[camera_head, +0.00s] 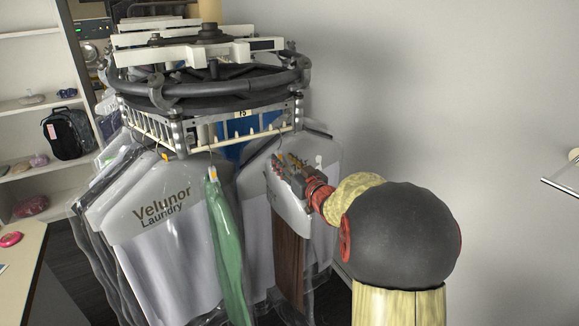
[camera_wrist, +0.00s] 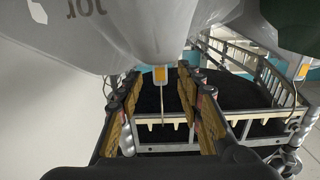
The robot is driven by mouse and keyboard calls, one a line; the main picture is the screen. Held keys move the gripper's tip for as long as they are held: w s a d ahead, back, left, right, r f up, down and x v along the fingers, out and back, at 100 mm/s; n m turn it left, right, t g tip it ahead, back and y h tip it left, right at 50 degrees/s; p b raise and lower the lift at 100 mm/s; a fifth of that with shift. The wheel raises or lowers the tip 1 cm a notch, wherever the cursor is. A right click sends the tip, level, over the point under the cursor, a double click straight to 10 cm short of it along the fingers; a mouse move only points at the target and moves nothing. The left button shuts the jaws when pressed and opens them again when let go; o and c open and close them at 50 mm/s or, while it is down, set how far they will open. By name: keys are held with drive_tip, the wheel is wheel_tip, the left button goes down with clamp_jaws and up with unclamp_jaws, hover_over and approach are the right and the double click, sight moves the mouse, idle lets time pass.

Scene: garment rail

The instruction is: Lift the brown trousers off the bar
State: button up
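The brown trousers (camera_head: 288,262) hang in clear plastic below a white hanger cover on the near right side of the round garment rail. My gripper (camera_head: 287,164) is at the top of that cover, near the hanger hook, and hides part of it. In the wrist view, my gripper (camera_wrist: 160,92) has its two fingers apart. A thin hook with an orange-and-white tag (camera_wrist: 160,74) shows between them, with gaps on both sides. The notched cream bar (camera_head: 250,135) lies just beyond; it also shows in the wrist view (camera_wrist: 165,133).
A green garment (camera_head: 225,250) and a bagged shirt marked "Velunor Laundry" (camera_head: 165,220) hang to the left. A shelf with a black backpack (camera_head: 68,133) stands at far left, above a table (camera_head: 25,255). A wall rail (camera_head: 562,187) is at right; space before the wall is open.

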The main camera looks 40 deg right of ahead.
sight(278, 149)
drive_tip(key=shift+b+x, duration=0.55)
drive_tip(key=shift+x, duration=2)
drive_tip(key=shift+c, duration=1.1)
clamp_jaws()
drive_tip(key=shift+r+p, duration=0.9)
drive_tip(key=shift+r, duration=1)
drive_tip(key=shift+s, duration=0.1)
drive_tip(key=shift+v, duration=3.35)
drive_tip(key=shift+s, duration=0.1)
